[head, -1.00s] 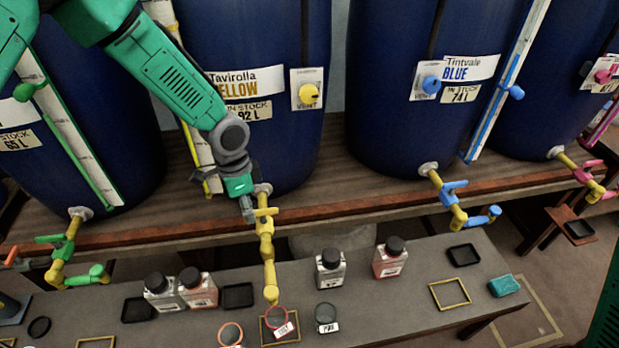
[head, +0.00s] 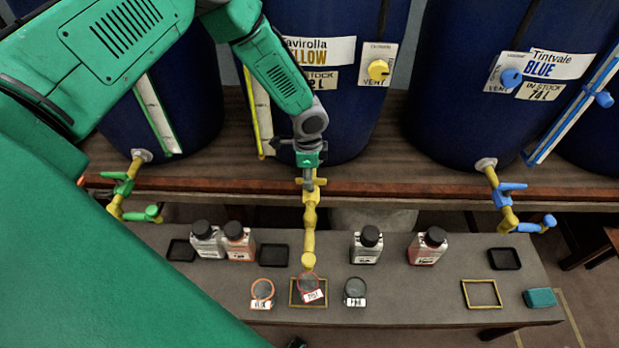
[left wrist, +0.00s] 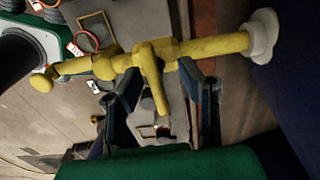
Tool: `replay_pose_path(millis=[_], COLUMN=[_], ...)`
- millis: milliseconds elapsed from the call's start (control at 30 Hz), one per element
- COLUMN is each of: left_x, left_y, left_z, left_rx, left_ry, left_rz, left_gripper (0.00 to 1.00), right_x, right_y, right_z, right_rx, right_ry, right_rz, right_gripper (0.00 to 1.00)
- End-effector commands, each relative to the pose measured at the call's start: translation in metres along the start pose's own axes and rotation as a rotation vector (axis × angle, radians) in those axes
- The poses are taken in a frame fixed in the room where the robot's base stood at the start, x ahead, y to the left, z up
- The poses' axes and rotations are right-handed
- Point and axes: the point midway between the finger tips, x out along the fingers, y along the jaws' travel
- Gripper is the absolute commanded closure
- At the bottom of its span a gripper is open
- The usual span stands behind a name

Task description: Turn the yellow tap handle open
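The yellow tap (head: 309,217) comes from the barrel labelled yellow (head: 340,110) and hangs over the bench's back edge. Its yellow handle (head: 316,183) is partly hidden by my left gripper (head: 308,168), which is right above it. In the left wrist view, the handle (left wrist: 152,80) lies between the two dark fingers of my left gripper (left wrist: 165,95). The fingers are spread, with a gap on the right side of the handle. I cannot tell whether the left finger touches it. My right gripper is not in view.
Below the spout, a red-rimmed cup (head: 309,288) stands at a yellow square frame (head: 294,301). Other cups and several bottles stand on the grey bench (head: 420,300). The green tap (head: 122,188) and blue tap (head: 506,198) are well to either side.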

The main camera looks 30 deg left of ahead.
Motion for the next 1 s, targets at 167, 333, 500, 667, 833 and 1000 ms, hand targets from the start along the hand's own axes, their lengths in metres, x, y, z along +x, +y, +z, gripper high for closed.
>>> replay_pose_path(millis=[167,333,500,667,833,1000], left_x=[0.0092,0.0097,0.0110,0.0119,0.0129,0.0134], left_y=[0.0023,0.0027,0.0009,0.0007,0.0004,0.0002], left_z=[-0.0045,-0.0054,-0.0022,-0.0002,0.0020,0.0034], left_rx=[0.003,0.003,0.002,0.001,-0.006,-0.031], left_ry=[-0.002,-0.003,0.001,0.002,-0.004,-0.010], left_rz=[-0.002,-0.003,-0.001,0.002,0.002,0.001], left_gripper=[0.67,0.67,0.92,1.00,1.00,1.00], right_x=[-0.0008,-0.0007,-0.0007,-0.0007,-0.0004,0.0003], right_y=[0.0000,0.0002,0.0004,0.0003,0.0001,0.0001], right_z=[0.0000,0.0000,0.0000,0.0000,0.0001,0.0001], right_rx=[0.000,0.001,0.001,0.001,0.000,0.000], right_ry=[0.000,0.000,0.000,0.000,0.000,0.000], right_rz=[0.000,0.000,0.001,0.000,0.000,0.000], right_gripper=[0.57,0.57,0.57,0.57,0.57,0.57])
